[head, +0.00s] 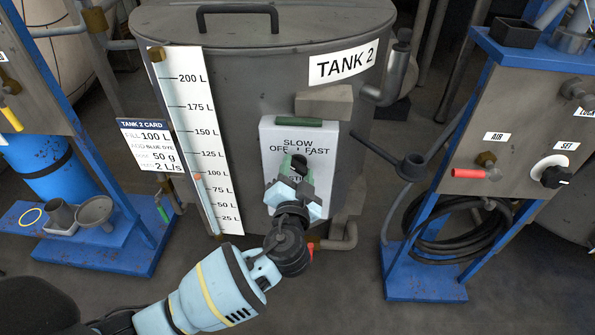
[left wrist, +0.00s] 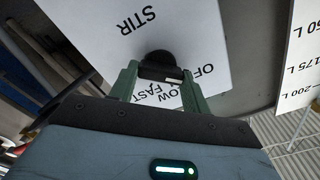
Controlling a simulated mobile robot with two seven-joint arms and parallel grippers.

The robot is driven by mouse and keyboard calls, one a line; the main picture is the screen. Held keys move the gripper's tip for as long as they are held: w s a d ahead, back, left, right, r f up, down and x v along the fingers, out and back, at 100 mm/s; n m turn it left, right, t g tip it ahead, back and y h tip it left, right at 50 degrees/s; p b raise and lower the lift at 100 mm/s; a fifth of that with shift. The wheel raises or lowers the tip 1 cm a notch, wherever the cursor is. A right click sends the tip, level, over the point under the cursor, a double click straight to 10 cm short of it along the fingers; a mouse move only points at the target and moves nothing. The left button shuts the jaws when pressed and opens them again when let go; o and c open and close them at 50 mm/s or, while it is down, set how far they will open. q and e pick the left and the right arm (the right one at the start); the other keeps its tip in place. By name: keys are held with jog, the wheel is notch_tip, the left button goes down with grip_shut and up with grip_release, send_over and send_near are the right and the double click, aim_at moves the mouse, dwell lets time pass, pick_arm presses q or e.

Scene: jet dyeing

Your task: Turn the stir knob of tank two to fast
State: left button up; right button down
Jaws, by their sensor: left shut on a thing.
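Tank two (head: 250,75) is a grey lidded vessel with a TANK 2 label (head: 343,63). On its front is a white stir panel (head: 273,140) marked SLOW at the top, OFF at the left and FAST at the right. My left gripper (head: 298,166) reaches up to this panel and covers its lower middle. In the left wrist view the black stir knob (left wrist: 160,64) sits between my two green fingers, which are shut on it. A small pale mark shows on the knob; which word it points to I cannot tell. My right gripper is not in view.
A level scale (head: 195,130) and a Tank 2 card (head: 150,145) stand left of the panel. At right is a blue-framed stand (head: 500,120) with a red-handled air valve (head: 477,173), a black set knob (head: 556,176) and a coiled hose (head: 455,235).

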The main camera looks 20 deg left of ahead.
pick_arm(q)
jog(key=shift+m, duration=0.3)
jog(key=shift+m+p, duration=0.75)
jog(key=shift+m, duration=0.25)
jog(key=m+p, duration=0.3)
jog(key=m, duration=0.3)
jog(key=shift+d, duration=0.1)
jog(key=m+p, duration=0.2)
jog(key=m, duration=0.2)
jog(key=shift+f+m, duration=0.1)
jog(key=shift+m, duration=0.3)
jog(key=m+p, duration=0.2)
jog(key=m, duration=0.2)
jog(key=shift+f+m+p, duration=0.1)
jog(key=shift+m+p, duration=0.45)
jog(key=shift+m, duration=0.65)
jog(key=shift+f, duration=0.1)
